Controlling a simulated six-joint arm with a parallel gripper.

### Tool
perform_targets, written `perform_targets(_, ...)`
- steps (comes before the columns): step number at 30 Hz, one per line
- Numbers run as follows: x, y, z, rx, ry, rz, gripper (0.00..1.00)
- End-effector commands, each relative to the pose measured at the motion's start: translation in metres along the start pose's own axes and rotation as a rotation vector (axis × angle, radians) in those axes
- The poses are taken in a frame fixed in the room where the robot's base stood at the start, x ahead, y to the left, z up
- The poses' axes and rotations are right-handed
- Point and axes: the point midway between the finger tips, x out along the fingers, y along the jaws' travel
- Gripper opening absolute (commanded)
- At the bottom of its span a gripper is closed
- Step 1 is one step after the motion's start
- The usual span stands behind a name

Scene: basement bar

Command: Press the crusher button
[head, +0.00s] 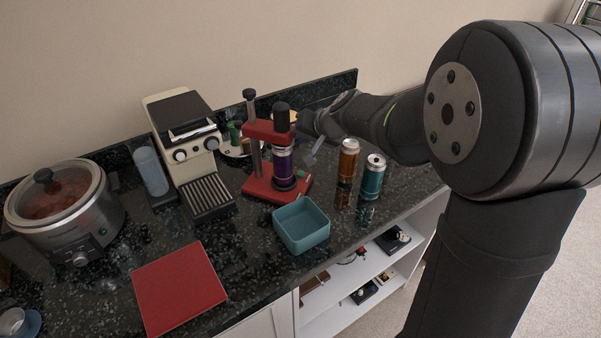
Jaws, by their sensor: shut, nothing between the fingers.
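The red can crusher (257,131) stands on the dark speckled counter in the head view. It has a red base, a red upper arm, a dark knob (249,94) on its rear post and a black cylinder (281,108) on top. I cannot tell which part is the button. A purple can (283,163) stands upright in the crusher under the arm. My gripper (313,155) is just right of the crusher, near the can's height, with its fingers shut and empty. It looks apart from the crusher, but the exact gap is unclear.
A brown can (348,160) and a teal can (373,177) stand right of the crusher. A teal bin (301,225) is in front. A coffee machine (186,135), slow cooker (68,225) and red board (178,287) are left. Open shelves (345,285) lie below the counter edge.

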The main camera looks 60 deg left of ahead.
Motion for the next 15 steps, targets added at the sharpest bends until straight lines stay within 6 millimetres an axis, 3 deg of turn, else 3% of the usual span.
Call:
perform_targets(8, 0.006, 0.004, 0.004, 0.001, -0.002, 0.0, 0.0)
perform_targets(15, 0.027, 0.02, 0.02, 0.002, -0.004, 0.001, 0.0)
